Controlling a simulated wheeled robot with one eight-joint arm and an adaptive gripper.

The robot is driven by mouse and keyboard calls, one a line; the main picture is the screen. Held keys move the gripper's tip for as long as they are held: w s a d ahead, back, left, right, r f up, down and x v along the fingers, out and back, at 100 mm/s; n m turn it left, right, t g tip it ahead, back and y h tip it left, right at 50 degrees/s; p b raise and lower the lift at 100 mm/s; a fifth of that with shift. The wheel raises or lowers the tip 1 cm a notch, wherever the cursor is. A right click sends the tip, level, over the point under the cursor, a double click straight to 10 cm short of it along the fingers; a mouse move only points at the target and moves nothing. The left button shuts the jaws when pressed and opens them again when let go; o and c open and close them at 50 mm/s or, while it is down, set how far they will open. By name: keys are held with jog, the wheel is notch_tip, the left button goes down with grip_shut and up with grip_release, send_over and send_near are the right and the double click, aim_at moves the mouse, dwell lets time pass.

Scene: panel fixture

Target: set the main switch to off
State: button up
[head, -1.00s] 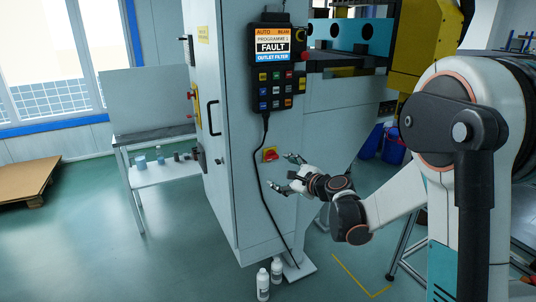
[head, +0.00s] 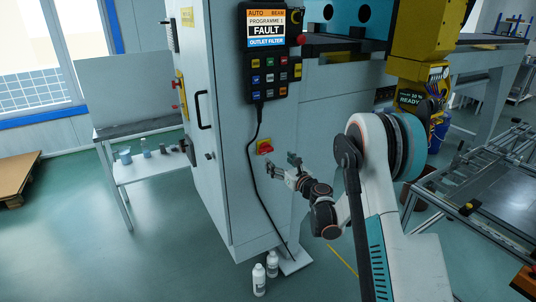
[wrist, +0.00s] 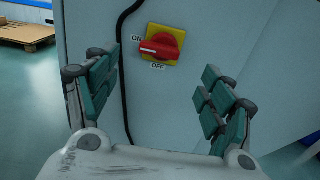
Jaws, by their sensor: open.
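The main switch (head: 264,147) is a red rotary knob on a yellow plate, on the side of the grey cabinet. In the wrist view the knob (wrist: 165,43) lies roughly level, its pale-marked end pointing left towards the ON label (wrist: 137,38). The OFF label (wrist: 158,66) is below the knob. My gripper (head: 281,163) is open and empty, just below and to the right of the switch in the head view. In the wrist view its fingers (wrist: 160,66) stand apart to either side, with the switch beyond and between them. No contact shows.
A black cable (head: 253,170) hangs from the control pendant (head: 268,70) down past the left of the switch. The pendant's screen reads FAULT, OUTLET FILTER. White bottles (head: 259,280) stand on the floor by the cabinet (head: 228,190). A side table (head: 140,170) stands at left.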

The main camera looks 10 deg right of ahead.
aim_at(267, 151)
jog(key=b+x, duration=0.2)
jog(key=x, duration=0.7)
jog(key=shift+w+a, duration=0.1)
jog(key=shift+w, duration=0.1)
jog(key=c, duration=1.1)
